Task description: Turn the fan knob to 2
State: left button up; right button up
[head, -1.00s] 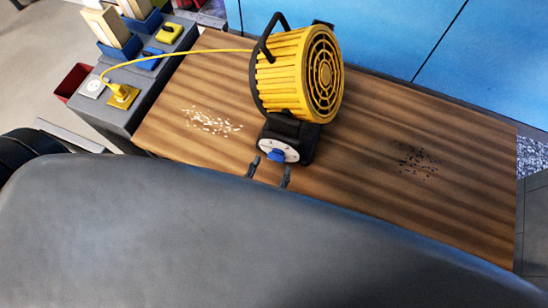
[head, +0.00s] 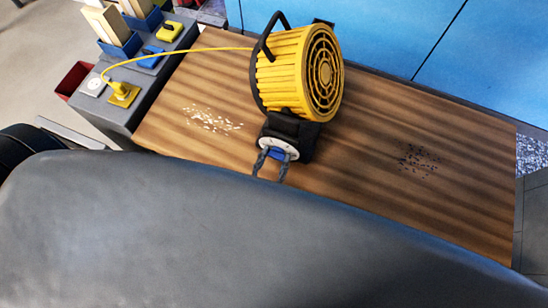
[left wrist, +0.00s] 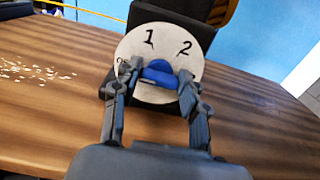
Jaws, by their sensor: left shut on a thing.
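The yellow fan (head: 298,75) stands on the wooden bench top, with a black base holding a white round dial (head: 290,146). In the left wrist view the dial (left wrist: 128,47) carries 1 at its upper left, 2 at its upper right and a partly hidden 0 at the left. The blue knob (left wrist: 158,70) sits at the dial's middle; which number it points to I cannot tell. My left gripper (left wrist: 154,80) is shut on the knob, one finger on each side. In the head view my left gripper (head: 274,156) partly hides the knob. My right gripper is not in view.
A wooden bench top (head: 380,115) has white bits (head: 212,120) left of the fan and dark bits (head: 418,160) to the right. A yellow cord runs from the fan to a yellow plug (head: 123,94) on a grey side unit. A blue wall is behind.

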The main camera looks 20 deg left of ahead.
pick_arm(q)
jog(key=shift+m, duration=0.3)
jog(key=m+p, duration=0.1)
jog(key=m, duration=0.4)
jog(key=m+p, duration=0.1)
jog(key=m, duration=0.5)
jog(key=m+p, duration=0.1)
jog(key=m, duration=0.5)
jog(key=shift+d+f, duration=0.15)
jog(key=shift+d, duration=0.1)
jog(key=m, duration=0.4)
jog(key=shift+f+p, duration=0.1)
jog(key=shift+p, duration=0.3)
jog(key=shift+m, duration=1.1)
jog(key=shift+f, duration=0.1)
